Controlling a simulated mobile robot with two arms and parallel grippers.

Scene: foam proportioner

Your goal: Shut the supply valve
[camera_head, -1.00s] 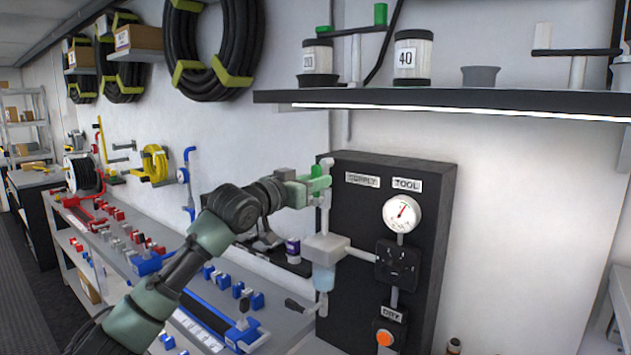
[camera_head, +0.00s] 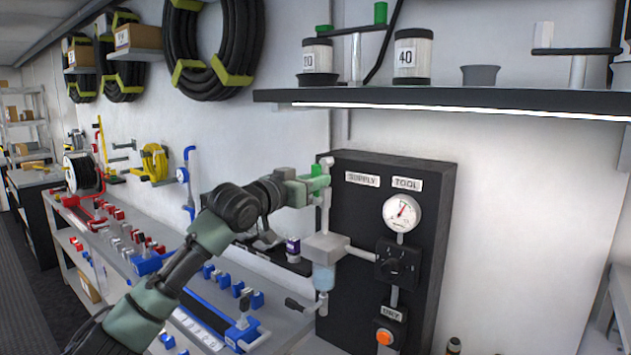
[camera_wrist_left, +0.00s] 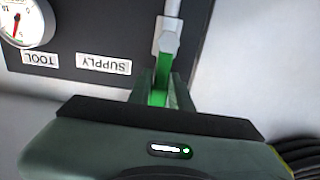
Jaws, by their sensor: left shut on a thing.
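The supply valve has a green handle (camera_wrist_left: 160,88) on a pale vertical pipe (camera_head: 325,208), at the left edge of the black panel (camera_head: 345,250). My left gripper (camera_head: 320,186) is shut on the green handle, near the top of the pipe. In the left wrist view the handle sits between the fingers of the left gripper (camera_wrist_left: 163,95), in line with the grey valve body (camera_wrist_left: 167,42). The SUPPLY label (camera_head: 362,179) is on the panel to the right of the handle. The gripper hides part of the handle. My right gripper is not in view.
A round gauge (camera_head: 402,213) sits under the TOOL label (camera_head: 407,184). A clear-bowled filter (camera_head: 325,265) hangs below the valve. An orange button (camera_head: 384,337) is lower on the panel. A lit shelf (camera_head: 450,101) overhangs the panel. A workbench (camera_head: 280,320) lies beneath my left arm.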

